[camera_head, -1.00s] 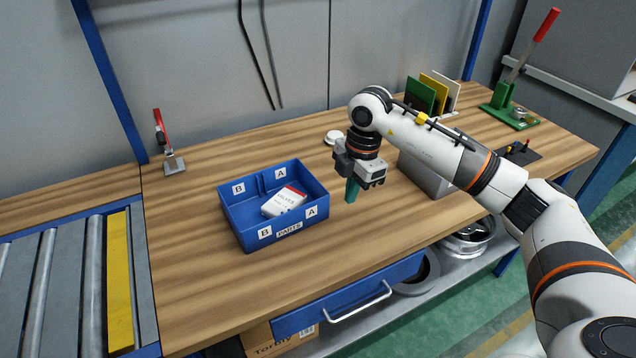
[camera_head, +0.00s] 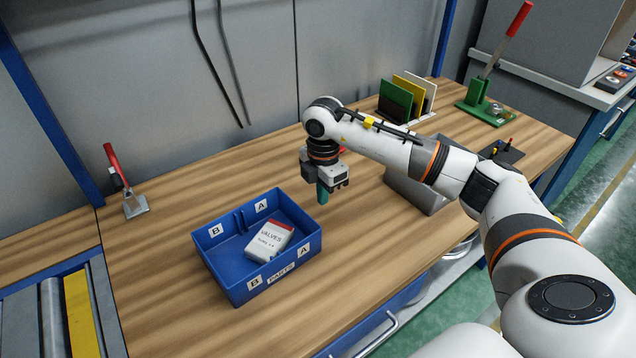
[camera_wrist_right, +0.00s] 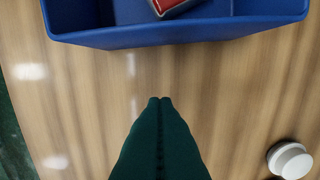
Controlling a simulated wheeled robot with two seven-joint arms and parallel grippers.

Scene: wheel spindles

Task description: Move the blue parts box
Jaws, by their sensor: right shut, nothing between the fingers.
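The blue parts box (camera_head: 228,272) stands on the wooden workbench in the head view, with labels A, B and PARTS on its walls. A white and red valves carton (camera_head: 270,241) lies inside it. My right gripper (camera_head: 323,196) points down just right of the box, above the bench and apart from it. Its green fingers are shut and empty. In the right wrist view the shut fingertips (camera_wrist_right: 160,101) point at the box's near wall (camera_wrist_right: 180,32), with bare wood between. A corner of the red and white carton shows inside. My left gripper is not in view.
A red-handled clamp (camera_head: 124,182) stands at the bench's left, near a roller conveyor (camera_head: 55,310). A grey bin (camera_head: 415,190) sits behind my right arm. Colored panels (camera_head: 408,95) and a green lever press (camera_head: 487,95) stand farther right. A white round object (camera_wrist_right: 290,160) lies near the gripper.

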